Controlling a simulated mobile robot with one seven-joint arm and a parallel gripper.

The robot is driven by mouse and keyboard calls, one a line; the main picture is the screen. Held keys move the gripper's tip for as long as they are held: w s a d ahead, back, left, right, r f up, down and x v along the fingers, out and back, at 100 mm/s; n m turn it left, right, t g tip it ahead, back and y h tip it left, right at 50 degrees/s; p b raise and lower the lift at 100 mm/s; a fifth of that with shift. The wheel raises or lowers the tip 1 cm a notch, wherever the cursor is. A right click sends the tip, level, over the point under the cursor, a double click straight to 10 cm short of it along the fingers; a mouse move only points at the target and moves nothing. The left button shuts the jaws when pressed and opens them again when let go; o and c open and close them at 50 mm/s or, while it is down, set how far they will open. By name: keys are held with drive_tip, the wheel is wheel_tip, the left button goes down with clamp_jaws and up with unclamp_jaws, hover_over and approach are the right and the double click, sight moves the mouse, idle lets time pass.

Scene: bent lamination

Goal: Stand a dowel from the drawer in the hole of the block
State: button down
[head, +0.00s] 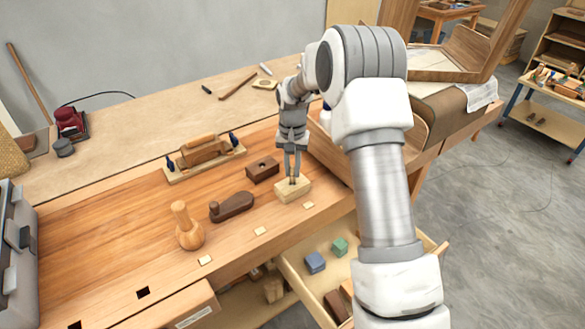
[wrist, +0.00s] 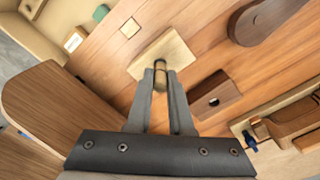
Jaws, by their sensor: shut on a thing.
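My gripper (head: 293,179) is shut on a short wooden dowel (wrist: 160,80), which shows between the fingertips (wrist: 160,74) in the wrist view. The dowel looks about upright over a pale block (head: 291,192), also in the wrist view (wrist: 176,48). Its lower end meets or overlaps the block's top; I cannot tell whether it is in a hole. A dark brown block (head: 262,169) with a round hole in its top lies just behind; it also shows in the wrist view (wrist: 213,94). The drawer (head: 297,270) is open below the bench front.
A dark plane-like tool (head: 232,207), a wooden mallet (head: 188,228) and a clamped jig (head: 205,155) stand left on the bench (head: 120,225). A blue block (head: 315,262) and a green block (head: 339,246) lie in the drawer. A curved wooden panel (wrist: 50,105) is close beside my gripper.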

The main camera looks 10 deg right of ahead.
drive_tip(key=shift+f+b, duration=0.65)
drive_tip(key=shift+f, duration=0.3)
idle(0.5)
drive_tip(key=c, duration=0.7)
unclamp_jaws()
drive_tip(key=shift+c, duration=0.2)
drive_tip(key=shift+o, duration=0.3)
drive_tip(key=o, duration=0.3)
drive_tip(key=shift+o, duration=0.2)
drive_tip(key=shift+r, duration=0.15)
drive_tip(key=shift+r+p, duration=2.45)
drive_tip(key=shift+r, duration=1.4)
